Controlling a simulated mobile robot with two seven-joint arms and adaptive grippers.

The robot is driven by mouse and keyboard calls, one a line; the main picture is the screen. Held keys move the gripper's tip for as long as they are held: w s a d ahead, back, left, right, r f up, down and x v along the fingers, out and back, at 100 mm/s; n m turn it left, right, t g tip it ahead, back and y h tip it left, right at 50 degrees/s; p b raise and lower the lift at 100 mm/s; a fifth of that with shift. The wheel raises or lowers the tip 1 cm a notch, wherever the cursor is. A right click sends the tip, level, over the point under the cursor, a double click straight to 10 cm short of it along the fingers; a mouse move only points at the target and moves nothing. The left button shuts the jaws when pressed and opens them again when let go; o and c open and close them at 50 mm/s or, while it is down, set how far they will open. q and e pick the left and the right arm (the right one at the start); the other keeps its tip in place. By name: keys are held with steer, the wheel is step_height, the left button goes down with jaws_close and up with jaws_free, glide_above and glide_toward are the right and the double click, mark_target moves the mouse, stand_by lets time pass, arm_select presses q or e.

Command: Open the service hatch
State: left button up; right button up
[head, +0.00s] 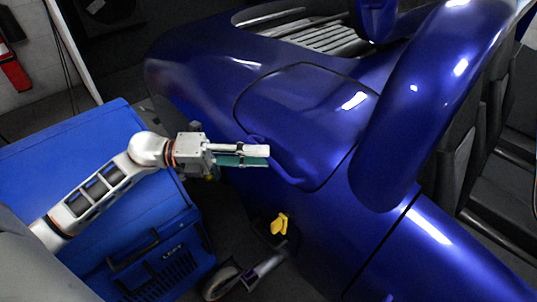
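The service hatch (315,105) is a glossy blue panel with a dark outline seam, set in the blue car body. It looks closed, flush with the bodywork. A curved blue handle (287,174) runs along its near left edge. My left gripper (262,155) comes in from the left, with its fingertips over the middle of the handle and hiding part of it. One finger looks pale and the other teal, lying close together. I cannot tell whether they are around the handle, touching it or just above it.
A blue case (90,165) with a black handle stands at the left, below my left arm. A yellow part (280,223) and a wheel (222,281) are low beside the car. A large curved blue fender (425,95) rises right of the hatch.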

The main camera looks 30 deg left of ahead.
arm_select(q)
steer(key=shift+x, duration=1.25)
